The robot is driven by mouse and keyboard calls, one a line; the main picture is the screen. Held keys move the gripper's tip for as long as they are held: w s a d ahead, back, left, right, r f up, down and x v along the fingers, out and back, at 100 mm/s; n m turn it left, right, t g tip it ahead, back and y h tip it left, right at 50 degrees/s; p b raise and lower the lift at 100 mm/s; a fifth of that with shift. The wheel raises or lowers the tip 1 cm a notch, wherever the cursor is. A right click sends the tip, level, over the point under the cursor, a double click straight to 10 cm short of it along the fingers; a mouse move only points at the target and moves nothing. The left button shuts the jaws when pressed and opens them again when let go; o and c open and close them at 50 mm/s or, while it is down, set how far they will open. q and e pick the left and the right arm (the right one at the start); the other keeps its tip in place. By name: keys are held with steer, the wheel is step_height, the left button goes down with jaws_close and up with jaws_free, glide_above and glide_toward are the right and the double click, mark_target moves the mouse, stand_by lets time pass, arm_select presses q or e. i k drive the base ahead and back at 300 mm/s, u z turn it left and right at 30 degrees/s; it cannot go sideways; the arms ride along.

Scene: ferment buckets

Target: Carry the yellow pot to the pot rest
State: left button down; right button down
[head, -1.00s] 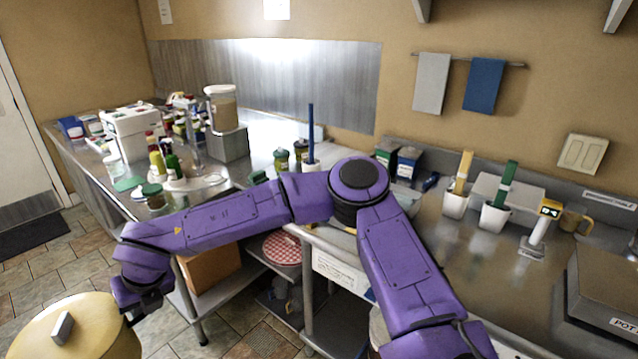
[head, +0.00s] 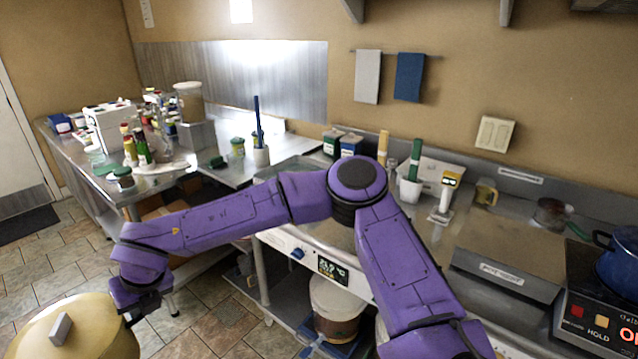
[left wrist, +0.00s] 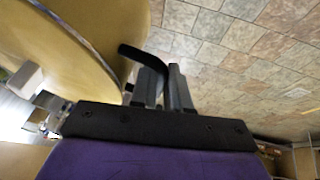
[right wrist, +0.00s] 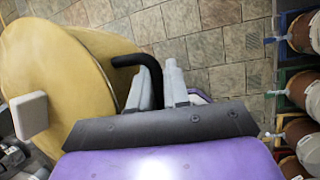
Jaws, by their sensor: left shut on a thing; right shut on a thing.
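The yellow pot (head: 95,335), lidded with a grey knob, is at the lower left of the head view, held off the floor in front of me. My right gripper (right wrist: 158,78) is shut on the pot's black side handle in the right wrist view; the pot's wall (right wrist: 85,62) is beside it. My left gripper (left wrist: 162,80) is shut on another black handle of the pot (left wrist: 105,25) in the left wrist view. The left arm is out of the head view. The pot rest (head: 515,240) appears as a flat grey slab with a front label, on the right counter.
A hot plate (head: 592,318) with a blue pot (head: 620,262) stands right of the slab. A cluttered table (head: 75,150) is at the left. Tiled floor (head: 215,315) is open between. Several buckets (right wrist: 300,85) show in the right wrist view.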

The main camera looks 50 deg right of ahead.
mark_target(508, 237)
steer(key=z, duration=2.9)
steer(key=i, duration=1)
